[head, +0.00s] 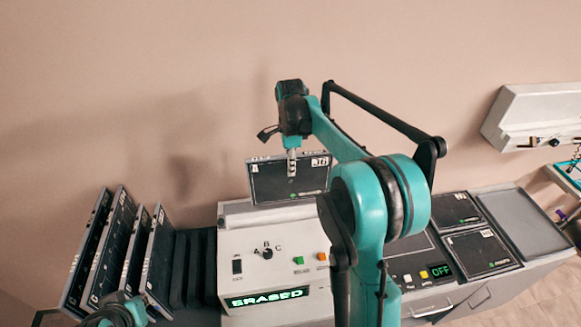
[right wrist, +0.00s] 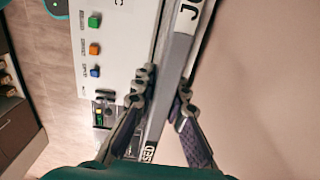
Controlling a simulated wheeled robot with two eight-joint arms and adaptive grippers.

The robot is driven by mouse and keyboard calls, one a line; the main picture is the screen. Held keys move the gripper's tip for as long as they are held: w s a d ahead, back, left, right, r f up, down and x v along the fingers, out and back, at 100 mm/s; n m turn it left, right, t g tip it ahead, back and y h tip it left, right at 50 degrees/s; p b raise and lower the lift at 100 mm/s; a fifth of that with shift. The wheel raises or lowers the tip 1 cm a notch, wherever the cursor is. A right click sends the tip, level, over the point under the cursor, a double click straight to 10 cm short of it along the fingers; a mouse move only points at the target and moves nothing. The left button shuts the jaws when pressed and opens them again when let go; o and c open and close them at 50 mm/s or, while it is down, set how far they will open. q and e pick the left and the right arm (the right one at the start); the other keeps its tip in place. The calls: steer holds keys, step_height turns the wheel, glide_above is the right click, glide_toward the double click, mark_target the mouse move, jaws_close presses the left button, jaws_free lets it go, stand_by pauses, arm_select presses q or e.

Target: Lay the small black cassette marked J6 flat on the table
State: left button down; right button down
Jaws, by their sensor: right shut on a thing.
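A black cassette (head: 288,182) with a white label that reads J6 stands upright at the top of the white machine in the head view. My right gripper (head: 291,163) is shut on its upper edge. In the right wrist view the cassette's grey edge (right wrist: 176,62) runs between the two fingers of my right gripper (right wrist: 165,95), with part of the J label showing. I cannot tell whether its lower edge sits in a slot or just above the machine. Only a teal part of my left arm shows at the bottom left; its gripper is out of view.
The white machine (head: 270,255) has a knob, buttons and a lit ERASED display. Several cassettes lean in a black rack (head: 190,270) at left. At right, two dark cassettes lie near a panel reading OFF (head: 440,271), beside a bare grey tray (head: 522,225).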

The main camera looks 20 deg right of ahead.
steer(key=shift+r+p, duration=1.95)
steer(key=shift+r, duration=1.1)
steer(key=shift+f, duration=0.15)
